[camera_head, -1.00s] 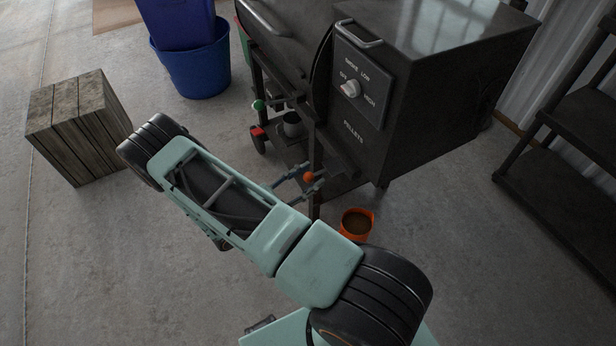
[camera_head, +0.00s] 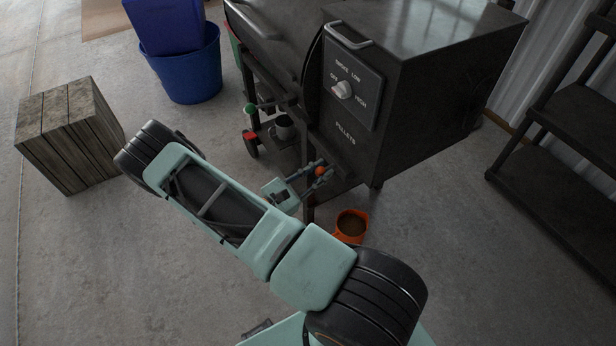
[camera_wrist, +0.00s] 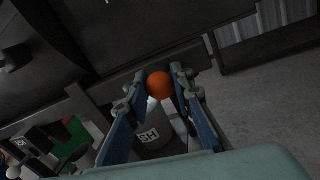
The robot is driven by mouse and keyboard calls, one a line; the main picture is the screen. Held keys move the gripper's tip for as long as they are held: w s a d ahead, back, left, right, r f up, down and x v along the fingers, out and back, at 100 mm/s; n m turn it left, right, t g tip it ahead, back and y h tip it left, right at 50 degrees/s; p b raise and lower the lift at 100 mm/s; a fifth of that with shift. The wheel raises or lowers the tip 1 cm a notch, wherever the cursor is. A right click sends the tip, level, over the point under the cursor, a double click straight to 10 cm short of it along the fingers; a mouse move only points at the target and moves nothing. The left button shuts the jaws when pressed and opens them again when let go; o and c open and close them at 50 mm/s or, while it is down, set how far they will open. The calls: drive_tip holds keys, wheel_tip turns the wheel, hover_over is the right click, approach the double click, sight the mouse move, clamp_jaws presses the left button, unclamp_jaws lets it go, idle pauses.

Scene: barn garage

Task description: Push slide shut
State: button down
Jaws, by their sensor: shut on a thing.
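The black pellet grill has a hopper (camera_head: 420,85) with a dial and the word PELLETS on its front. Low under the hopper is an orange ball knob (camera_head: 320,171), seemingly the slide's handle. It also shows in the wrist view (camera_wrist: 158,86), between my fingertips. My gripper (camera_head: 317,174) is shut on the knob, with one finger on either side (camera_wrist: 158,80). The slide's rod or plate behind the knob is hidden, so I cannot tell how far in it is.
An orange cup (camera_head: 352,226) with brown contents stands on the floor just below my gripper. A grey bucket lettered "SH" (camera_wrist: 152,135) shows below the knob. A wooden crate (camera_head: 68,135) and blue bin (camera_head: 190,70) are at left, a dark shelf (camera_head: 560,190) at right.

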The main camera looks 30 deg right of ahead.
drive_tip(key=shift+d, duration=0.2)
drive_tip(key=c, duration=1.7)
unclamp_jaws()
drive_tip(key=v, duration=1.2)
drive_tip(key=shift+r, duration=0.1)
